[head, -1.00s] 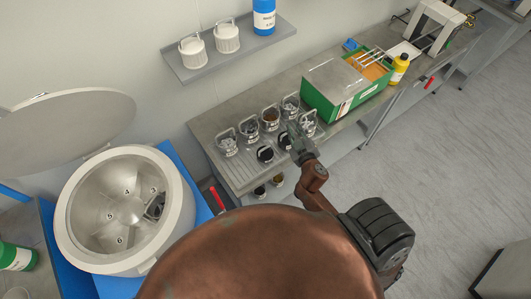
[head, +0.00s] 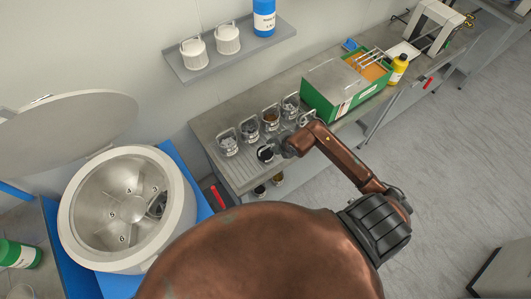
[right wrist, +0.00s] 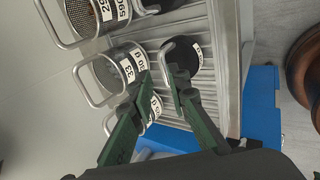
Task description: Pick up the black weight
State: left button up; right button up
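A black weight (head: 265,154) stands on the grey ribbed bench top in the head view, in front of the row of wire-handled holders. My right gripper (head: 278,147) is just beside it, to its right, and covers the spot where a second black weight showed. In the right wrist view a black weight with a wire handle and white label (right wrist: 181,58) stands just beyond the right fingertip. I cannot tell which of the two it is. The green fingers of my right gripper (right wrist: 157,80) are apart, with nothing held between them. My left gripper is out of view.
Clear holders with wire handles (head: 249,130) line the bench behind the weight, close to the fingers. A green box (head: 345,100) stands to the right. An open centrifuge bowl (head: 75,215) is at left. A shelf (head: 230,55) hangs above the bench.

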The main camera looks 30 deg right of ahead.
aim_at(267, 147)
jog(key=p+x, duration=0.1)
jog(key=x, duration=0.6)
jog(key=shift+a+f, duration=0.2)
jog(key=shift+f, duration=0.1)
jog(key=shift+s, duration=0.1)
jog(key=shift+c, duration=0.5)
grip_shut()
jog(key=shift+r, duration=0.1)
